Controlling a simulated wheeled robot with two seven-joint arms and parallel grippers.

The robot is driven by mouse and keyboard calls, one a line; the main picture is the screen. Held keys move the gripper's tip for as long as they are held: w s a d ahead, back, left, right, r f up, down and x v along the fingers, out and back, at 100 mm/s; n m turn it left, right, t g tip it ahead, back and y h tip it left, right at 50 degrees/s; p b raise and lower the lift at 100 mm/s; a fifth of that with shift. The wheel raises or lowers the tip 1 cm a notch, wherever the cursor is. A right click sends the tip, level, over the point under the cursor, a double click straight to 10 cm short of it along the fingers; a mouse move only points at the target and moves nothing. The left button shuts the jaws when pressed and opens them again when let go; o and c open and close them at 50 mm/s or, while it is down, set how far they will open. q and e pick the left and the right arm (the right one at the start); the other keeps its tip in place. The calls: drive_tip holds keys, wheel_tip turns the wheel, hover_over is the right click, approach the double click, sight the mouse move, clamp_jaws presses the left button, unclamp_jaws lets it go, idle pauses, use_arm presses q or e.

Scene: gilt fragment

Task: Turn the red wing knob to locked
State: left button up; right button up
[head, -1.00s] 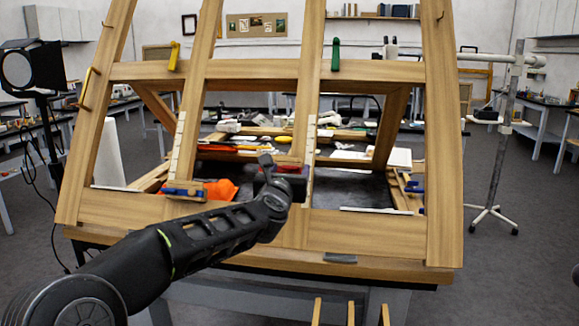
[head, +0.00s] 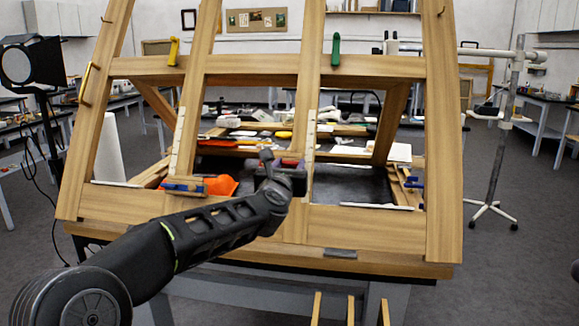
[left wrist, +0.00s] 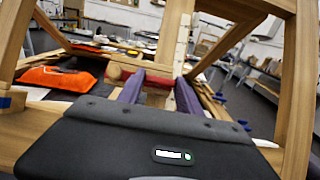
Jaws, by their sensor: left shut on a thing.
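The red wing knob (left wrist: 157,95) shows between my fingers in the left wrist view, with a wooden piece beside it. In the head view only a bit of its red (head: 290,161) shows above my dark gripper, low on the wooden frame's middle upright (head: 297,222). My left gripper (left wrist: 158,86) is shut on the knob, one finger on each side of it. The gripper body hides most of the knob and any lock marks. My right gripper is in neither view.
A yellow handle (head: 172,51) and a green handle (head: 335,52) sit on the upper crossbar. A blue-ended clamp (head: 184,188) is left of my gripper, near an orange cloth (head: 221,185). Pale strips (head: 376,206) lie along the lower rail. The frame's uprights stand close around my arm.

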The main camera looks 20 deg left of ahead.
use_arm(q)
drive_tip(key=shift+c, duration=1)
